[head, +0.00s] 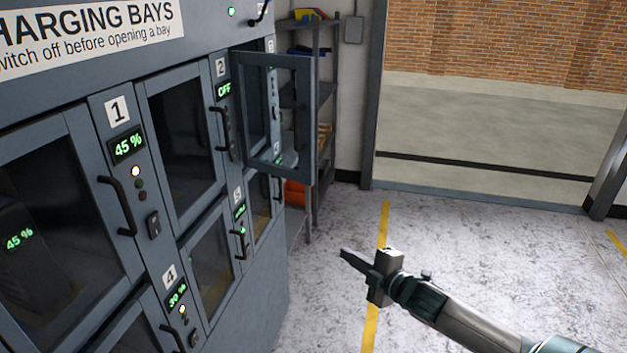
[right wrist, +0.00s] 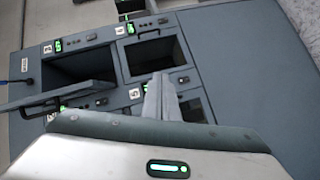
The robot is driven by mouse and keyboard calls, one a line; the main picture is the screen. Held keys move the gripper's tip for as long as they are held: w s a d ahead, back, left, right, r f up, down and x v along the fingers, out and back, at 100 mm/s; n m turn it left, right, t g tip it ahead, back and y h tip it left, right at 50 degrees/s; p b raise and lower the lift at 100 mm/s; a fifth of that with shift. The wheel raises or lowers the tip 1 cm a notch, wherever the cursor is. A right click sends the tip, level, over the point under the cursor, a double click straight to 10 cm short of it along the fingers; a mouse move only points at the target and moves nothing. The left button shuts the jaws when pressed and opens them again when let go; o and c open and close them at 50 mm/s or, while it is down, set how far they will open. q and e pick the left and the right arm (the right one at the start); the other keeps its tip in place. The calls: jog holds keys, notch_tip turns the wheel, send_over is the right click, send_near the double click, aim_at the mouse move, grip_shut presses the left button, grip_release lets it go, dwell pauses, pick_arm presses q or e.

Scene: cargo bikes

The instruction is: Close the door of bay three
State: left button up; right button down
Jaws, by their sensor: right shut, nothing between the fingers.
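The door of bay three (head: 307,120) stands open in the head view, a grey frame with a glass pane, swung out from the far end of the cabinet. In the right wrist view the open door (right wrist: 62,96) sticks out at the left, below the dark opening of bay three (right wrist: 80,66). My right gripper (head: 348,256) is shut and empty. It hangs over the floor to the right of the cabinet and below the door, apart from both. Its fingers (right wrist: 160,96) also show in the right wrist view. My left gripper is not in view.
The charging cabinet (head: 255,285) fills the left, with the doors of bays one (head: 75,135) and two (head: 148,105) shut. A shelf rack (head: 325,130) stands behind the open door. The floor (head: 480,245) on the right is clear, with a yellow line.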

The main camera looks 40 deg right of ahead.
aim_at(313, 177)
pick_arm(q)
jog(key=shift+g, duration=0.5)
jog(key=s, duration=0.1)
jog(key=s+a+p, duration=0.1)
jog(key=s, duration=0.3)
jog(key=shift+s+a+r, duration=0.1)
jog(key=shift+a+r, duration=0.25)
pick_arm(e)
jog(key=a+r+n+t+y, duration=0.1)
jog(key=a+r+n, duration=0.1)
jog(key=r, duration=0.7)
jog(key=a+r+n+t+y, duration=0.1)
jog(key=a+r+n+y, duration=0.1)
jog(key=r, duration=0.8)
jog(key=shift+a+n+y, duration=0.3)
jog(key=shift+a+n, duration=0.25)
jog(key=shift+n, duration=0.45)
pick_arm(q)
jog(key=shift+p, duration=0.35)
pick_arm(e)
jog(key=shift+w, duration=0.2)
